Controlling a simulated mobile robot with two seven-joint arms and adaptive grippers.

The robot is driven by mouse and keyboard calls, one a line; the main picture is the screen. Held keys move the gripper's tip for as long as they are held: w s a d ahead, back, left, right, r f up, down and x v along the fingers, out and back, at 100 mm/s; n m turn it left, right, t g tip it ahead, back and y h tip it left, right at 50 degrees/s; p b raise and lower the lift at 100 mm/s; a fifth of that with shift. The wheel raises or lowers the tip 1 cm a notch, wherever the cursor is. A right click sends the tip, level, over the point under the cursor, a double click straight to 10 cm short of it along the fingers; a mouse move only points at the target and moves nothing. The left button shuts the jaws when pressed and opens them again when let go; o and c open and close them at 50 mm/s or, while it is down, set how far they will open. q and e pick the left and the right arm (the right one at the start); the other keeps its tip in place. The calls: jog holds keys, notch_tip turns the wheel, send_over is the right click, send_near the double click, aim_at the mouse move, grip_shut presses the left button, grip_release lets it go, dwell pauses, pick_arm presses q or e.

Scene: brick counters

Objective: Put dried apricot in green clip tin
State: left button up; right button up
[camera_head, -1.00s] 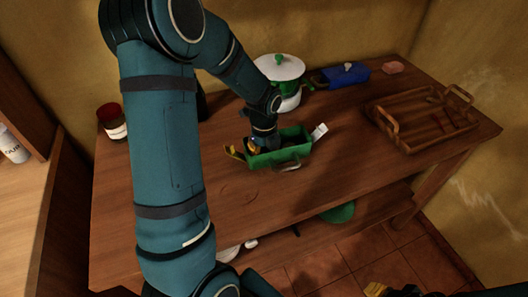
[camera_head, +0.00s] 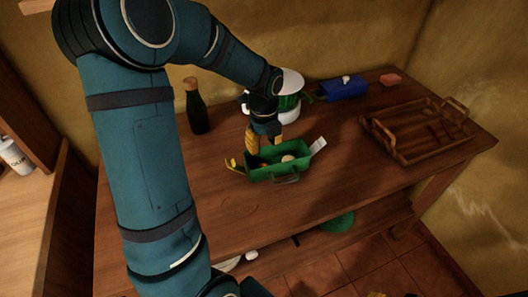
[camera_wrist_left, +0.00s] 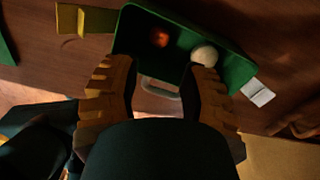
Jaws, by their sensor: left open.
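The green clip tin (camera_head: 290,173) stands open on the brown table, with a yellow clip flap at its left end and a pale one at its right. Inside lie a small orange-red piece (camera_wrist_left: 159,37), which looks like the dried apricot, and a round whitish thing (camera_head: 288,158), apart from each other. My left gripper (camera_head: 263,136) is open and empty just above the tin's back left part. In the left wrist view its two ridged yellow fingers (camera_wrist_left: 160,75) stand apart near the tin's edge. Only a yellowish sliver, probably my right gripper (camera_head: 376,294), shows at the bottom edge.
Behind the tin are a dark bottle (camera_head: 195,106), a white-lidded green pot (camera_head: 291,84) partly behind my arm, and a blue box (camera_head: 344,90). A wooden tray (camera_head: 405,156) with handles is at the right. The table's front left is clear.

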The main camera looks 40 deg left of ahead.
pick_arm(q)
jog(key=shift+r, duration=1.35)
pick_arm(e)
jog(key=shift+s+r, duration=0.1)
jog(key=shift+r, duration=0.2)
